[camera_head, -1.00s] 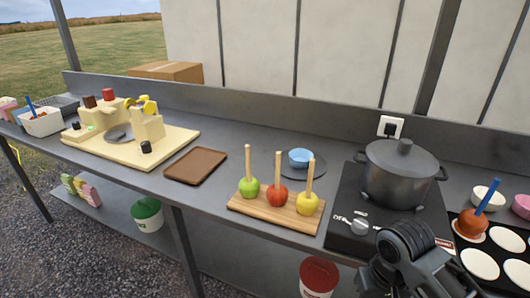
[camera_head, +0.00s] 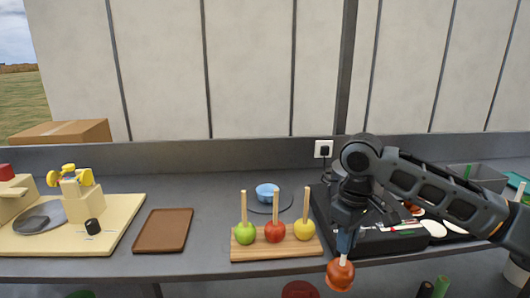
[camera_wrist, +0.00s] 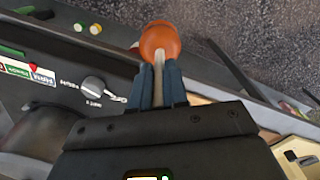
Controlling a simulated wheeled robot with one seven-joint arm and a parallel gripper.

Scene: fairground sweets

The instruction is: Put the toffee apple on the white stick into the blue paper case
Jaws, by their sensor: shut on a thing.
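My gripper (camera_head: 344,246) is shut on the white stick (camera_wrist: 159,72) of a shiny orange-brown toffee apple (camera_head: 340,274). The apple hangs below the fingers, stick upward, in front of the counter's front edge. In the wrist view the same apple (camera_wrist: 160,41) shows just beyond the fingertips (camera_wrist: 158,78). The light blue case (camera_head: 267,192) stands on a dark round plate (camera_head: 284,203) at the back of the counter, left of and beyond my gripper. Its inside looks empty, though little of it shows.
A wooden board (camera_head: 239,252) with green, red and yellow apples on upright sticks stands in front of the blue case. A brown tray (camera_head: 163,231) and a cream machine (camera_head: 80,210) are further left. Clear counter lies beside the brown tray.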

